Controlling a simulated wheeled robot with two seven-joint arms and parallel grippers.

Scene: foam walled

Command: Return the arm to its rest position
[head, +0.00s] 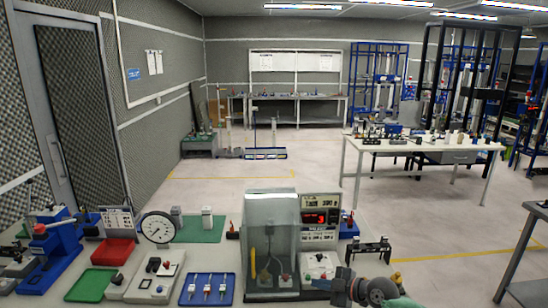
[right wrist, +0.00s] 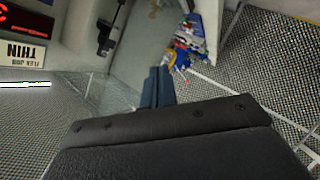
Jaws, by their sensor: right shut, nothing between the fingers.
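My right gripper (head: 341,284) shows at the bottom of the head view, low and just right of the clear-walled test machine (head: 272,235), with my wrist behind it to the right. In the right wrist view its dark blue fingers (right wrist: 157,88) are together, with nothing seen between them. I cannot tell from the head view whether the gripper touches the machine or stands clear of it. My left gripper is not in view.
The bench holds a blue press (head: 52,245), a red tray (head: 112,252), a green tray (head: 91,285), a blue tray (head: 207,289), a round dial gauge (head: 158,227) and a black stand (head: 368,250). Open floor (head: 430,225) lies beyond, with a white table (head: 420,147) farther back.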

